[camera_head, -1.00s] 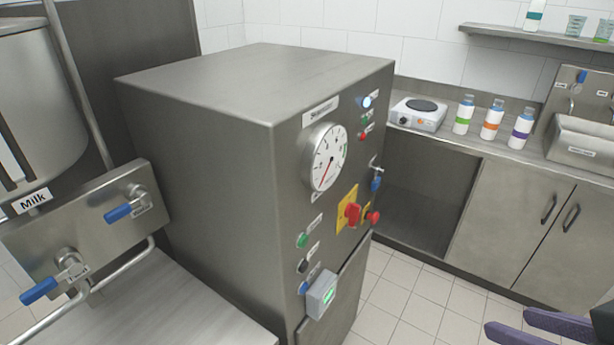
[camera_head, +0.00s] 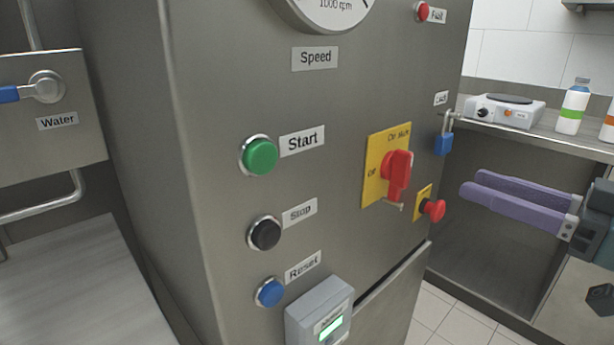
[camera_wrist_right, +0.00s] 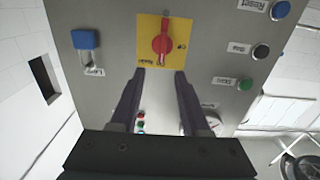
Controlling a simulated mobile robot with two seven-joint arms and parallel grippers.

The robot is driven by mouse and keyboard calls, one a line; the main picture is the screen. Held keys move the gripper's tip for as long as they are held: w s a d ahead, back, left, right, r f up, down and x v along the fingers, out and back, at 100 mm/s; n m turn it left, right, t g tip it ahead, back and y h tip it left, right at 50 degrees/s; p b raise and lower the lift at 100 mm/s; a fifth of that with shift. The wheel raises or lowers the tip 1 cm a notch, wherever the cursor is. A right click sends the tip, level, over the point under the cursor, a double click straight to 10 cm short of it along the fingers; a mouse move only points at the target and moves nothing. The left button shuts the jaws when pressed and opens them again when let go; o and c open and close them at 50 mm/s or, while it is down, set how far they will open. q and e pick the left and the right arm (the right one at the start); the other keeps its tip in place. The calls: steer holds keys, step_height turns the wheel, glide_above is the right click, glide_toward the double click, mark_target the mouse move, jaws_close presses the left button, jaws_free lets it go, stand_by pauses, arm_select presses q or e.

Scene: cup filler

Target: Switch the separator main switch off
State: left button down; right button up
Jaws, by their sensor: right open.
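The separator main switch is a red rotary handle (camera_head: 397,176) on a yellow plate (camera_head: 374,168) marked "Off" and "On / Run", on the front of the steel separator cabinet (camera_head: 210,60). The handle stands roughly upright. My right gripper (camera_head: 466,188) is open and empty, to the right of the switch and apart from it. In the right wrist view the switch handle (camera_wrist_right: 162,44) lies ahead, between and beyond the two purple fingers (camera_wrist_right: 160,78). My left gripper is not in view.
A red knob (camera_head: 433,210) sits just right of the switch, below a blue padlock (camera_head: 443,145). Green start (camera_head: 260,156), black stop (camera_head: 264,233) and blue reset (camera_head: 269,292) buttons are on the left. A grey box (camera_head: 320,312) projects below. A hotplate (camera_head: 504,108) stands on the counter behind.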

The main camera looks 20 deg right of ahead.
mark_target(411, 163)
steer(key=b+x, duration=0.1)
steer(key=x, duration=0.8)
steer(key=shift+w+a, duration=0.3)
steer(key=shift+a, duration=0.05)
steer(key=shift+c, duration=0.3)
jaws_close()
